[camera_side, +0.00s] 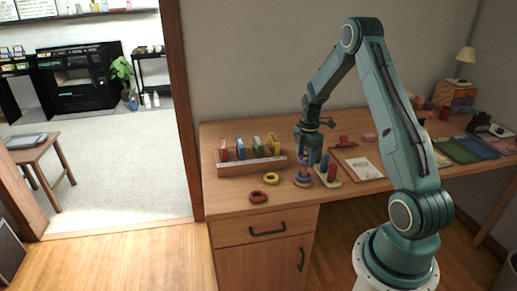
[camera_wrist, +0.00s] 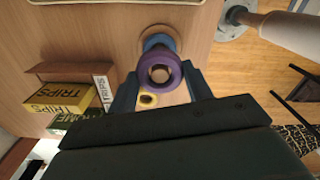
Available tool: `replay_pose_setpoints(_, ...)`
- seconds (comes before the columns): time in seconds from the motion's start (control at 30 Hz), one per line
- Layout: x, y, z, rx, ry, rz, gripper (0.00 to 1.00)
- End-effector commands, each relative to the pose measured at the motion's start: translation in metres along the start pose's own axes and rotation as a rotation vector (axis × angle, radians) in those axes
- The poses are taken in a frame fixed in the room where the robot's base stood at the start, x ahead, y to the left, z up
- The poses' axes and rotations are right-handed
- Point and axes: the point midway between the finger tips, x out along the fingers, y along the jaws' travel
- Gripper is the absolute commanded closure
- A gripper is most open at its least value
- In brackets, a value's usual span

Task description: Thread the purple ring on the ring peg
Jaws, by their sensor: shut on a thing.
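My gripper (camera_side: 304,156) is over the ring peg in the side view, its fingers pointing down. In the wrist view my gripper (camera_wrist: 160,84) is shut on the purple ring (camera_wrist: 160,55), which lies between its two fingers. The purple ring is small in the side view (camera_side: 304,162). The ring peg (camera_side: 303,183) has a round wooden base, with a blue ring (camera_wrist: 157,40) low on it, beneath the purple ring. The purple ring looks nearly lined up with the peg. I cannot tell whether the peg's tip is inside it.
A yellow ring (camera_side: 271,178) and a red ring (camera_side: 258,197) lie on the desk (camera_side: 228,198), left of the peg. A wooden rack (camera_side: 252,168) of labelled coloured books stands behind them. A board with red and blue cylinders (camera_side: 331,174) stands close right of the peg, near a clipboard (camera_side: 363,168).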

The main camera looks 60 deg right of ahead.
Motion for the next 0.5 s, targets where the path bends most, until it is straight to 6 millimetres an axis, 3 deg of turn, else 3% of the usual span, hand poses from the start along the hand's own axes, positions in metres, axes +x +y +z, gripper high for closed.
replay_pose_setpoints(0.5,0.018,0.000,0.000,0.000,0.000,0.000,0.71)
